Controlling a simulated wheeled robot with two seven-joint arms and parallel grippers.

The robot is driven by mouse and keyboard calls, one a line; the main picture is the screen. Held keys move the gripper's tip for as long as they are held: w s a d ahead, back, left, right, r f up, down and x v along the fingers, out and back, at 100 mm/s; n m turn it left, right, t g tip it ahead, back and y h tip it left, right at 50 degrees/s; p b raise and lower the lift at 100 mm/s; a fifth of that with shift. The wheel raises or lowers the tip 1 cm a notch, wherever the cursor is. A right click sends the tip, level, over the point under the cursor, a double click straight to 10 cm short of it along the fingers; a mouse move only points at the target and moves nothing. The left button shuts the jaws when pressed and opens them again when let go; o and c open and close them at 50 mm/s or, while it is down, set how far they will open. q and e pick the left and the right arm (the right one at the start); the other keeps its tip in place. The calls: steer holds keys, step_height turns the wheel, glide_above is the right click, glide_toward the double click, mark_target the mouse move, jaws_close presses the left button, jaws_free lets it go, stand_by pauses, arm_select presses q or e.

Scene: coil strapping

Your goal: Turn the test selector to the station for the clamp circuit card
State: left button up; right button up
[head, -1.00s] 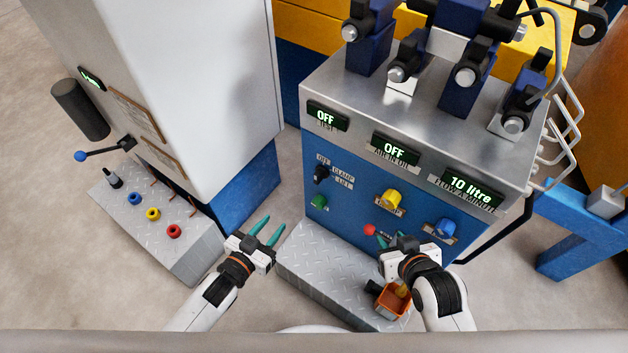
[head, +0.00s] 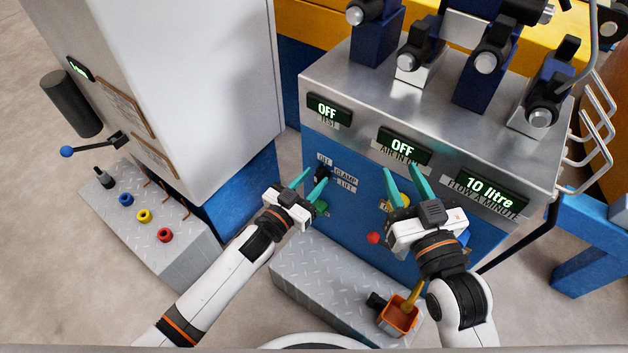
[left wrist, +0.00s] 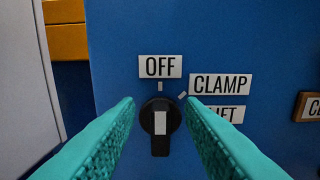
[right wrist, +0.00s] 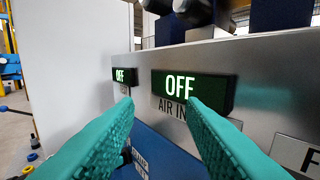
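The test selector (left wrist: 160,122) is a black rotary knob on the blue panel, with a white bar that stands upright toward the OFF label (left wrist: 160,67). The CLAMP label (left wrist: 220,85) is up and right of it, and the LIFT label, partly hidden by a finger, is below that. The selector also shows in the head view (head: 322,174). My left gripper (head: 308,182) is open, its teal fingers at either side of the knob in view, holding nothing. My right gripper (head: 399,180) is open and empty in front of the AIR IN OIL display (head: 404,146). The TEST display (head: 329,108) reads OFF.
A red button (head: 374,238) sits below the right gripper, and a green button is partly behind the left one. A treadplate step (head: 320,275) with an orange container (head: 398,316) lies below. A white cabinet (head: 200,80) stands at left.

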arm_select(q)
steer(key=shift+w+d, duration=0.4)
steer(key=shift+w, duration=0.05)
arm_select(e)
steer(key=shift+a+r+t+y, duration=0.1)
steer(key=shift+r+t+y, duration=0.25)
steer(key=shift+r, duration=0.25)
arm_select(q)
jaws_close()
